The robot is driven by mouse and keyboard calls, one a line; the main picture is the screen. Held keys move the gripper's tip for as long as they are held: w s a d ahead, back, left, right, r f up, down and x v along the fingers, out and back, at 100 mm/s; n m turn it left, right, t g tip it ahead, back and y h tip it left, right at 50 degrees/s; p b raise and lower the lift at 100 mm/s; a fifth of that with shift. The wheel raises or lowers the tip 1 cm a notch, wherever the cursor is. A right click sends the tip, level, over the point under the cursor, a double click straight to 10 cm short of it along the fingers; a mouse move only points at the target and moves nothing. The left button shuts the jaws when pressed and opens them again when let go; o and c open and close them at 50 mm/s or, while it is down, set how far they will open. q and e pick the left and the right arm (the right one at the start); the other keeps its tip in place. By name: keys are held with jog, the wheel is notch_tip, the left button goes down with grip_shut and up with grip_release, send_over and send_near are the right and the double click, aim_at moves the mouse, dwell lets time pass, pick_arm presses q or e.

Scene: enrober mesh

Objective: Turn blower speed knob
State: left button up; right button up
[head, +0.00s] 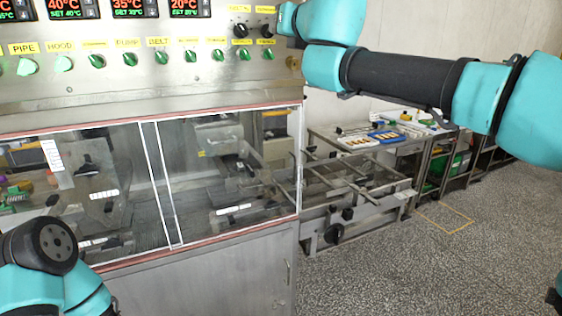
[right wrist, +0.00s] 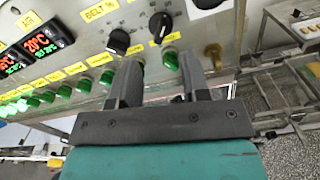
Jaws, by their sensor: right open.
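Two black pointer knobs sit side by side on the steel panel. In the right wrist view, the left knob (right wrist: 118,41) is under a label reading "BELT %". The right knob (right wrist: 160,25) has its own label out of the picture, so I cannot read it as the blower speed knob. In the head view, the right knob (head: 266,31) is close to my right arm. My right gripper (right wrist: 160,62) is open and empty, its fingers pointing at the panel below the right knob. A green switch (right wrist: 171,60) shows between the fingertips.
A row of green switches (head: 129,59) with yellow labels runs left of the knobs, under red temperature displays (head: 128,9). A brass fitting (right wrist: 213,55) is to the right of my right gripper. Glass doors (head: 230,165) lie below the panel.

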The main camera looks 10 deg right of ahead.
jog(key=v, duration=0.9)
jog(key=w+a+f+m+g, duration=0.1)
jog(key=w+f+m+g, duration=0.1)
jog(key=f, duration=0.9)
jog(key=w+a+f+m+g, duration=0.1)
jog(key=w+f+m, duration=0.3)
jog(key=f, duration=0.7)
jog(key=w+a+f+m+g, duration=0.1)
jog(key=w+f+m+g, duration=0.2)
jog(key=f, duration=0.8)
jog(key=shift+w+f+m+g+y, duration=0.3)
jog(key=shift+w+g, duration=0.1)
jog(key=shift+w, duration=0.6)
